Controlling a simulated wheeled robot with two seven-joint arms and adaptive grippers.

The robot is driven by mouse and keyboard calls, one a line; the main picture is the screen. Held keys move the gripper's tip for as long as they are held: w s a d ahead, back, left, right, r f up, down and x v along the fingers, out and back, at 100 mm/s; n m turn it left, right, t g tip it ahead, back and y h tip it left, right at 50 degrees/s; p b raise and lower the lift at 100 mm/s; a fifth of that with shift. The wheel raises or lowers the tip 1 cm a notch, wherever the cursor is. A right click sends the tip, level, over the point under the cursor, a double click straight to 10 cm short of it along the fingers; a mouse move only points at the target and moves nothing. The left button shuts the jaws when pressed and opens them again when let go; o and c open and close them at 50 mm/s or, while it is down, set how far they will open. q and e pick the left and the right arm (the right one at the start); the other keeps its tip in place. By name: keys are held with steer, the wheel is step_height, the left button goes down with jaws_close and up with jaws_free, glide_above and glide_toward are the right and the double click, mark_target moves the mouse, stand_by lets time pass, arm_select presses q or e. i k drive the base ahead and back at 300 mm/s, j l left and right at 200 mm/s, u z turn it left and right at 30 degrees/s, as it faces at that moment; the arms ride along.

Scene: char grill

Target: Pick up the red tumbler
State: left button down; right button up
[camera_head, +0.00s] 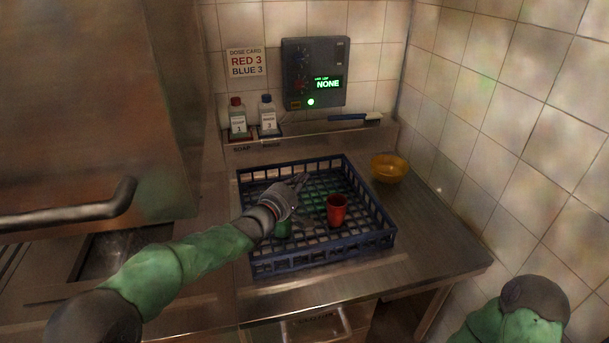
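The red tumbler (337,211) stands upright in the blue dish rack (320,258), right of the rack's middle. My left gripper (305,200) is over the rack, just left of the tumbler. Its fingers look spread apart, with nothing seen between them; the lower finger is hard to make out against the grid. I cannot tell whether a finger touches the tumbler. A green item (283,230), perhaps a cup, is partly hidden under my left wrist. My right gripper is out of view; only part of my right arm shows at the bottom right.
An orange bowl (389,168) sits on the steel counter (440,242) right of the rack. Two bottles, one red-capped (237,119) and one blue-capped (268,116), stand behind. A brush (355,118) lies on the back ledge below a control box (314,72). A large metal machine (90,110) fills the left.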

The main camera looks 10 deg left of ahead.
mark_target(336, 204)
steer(key=k, duration=1)
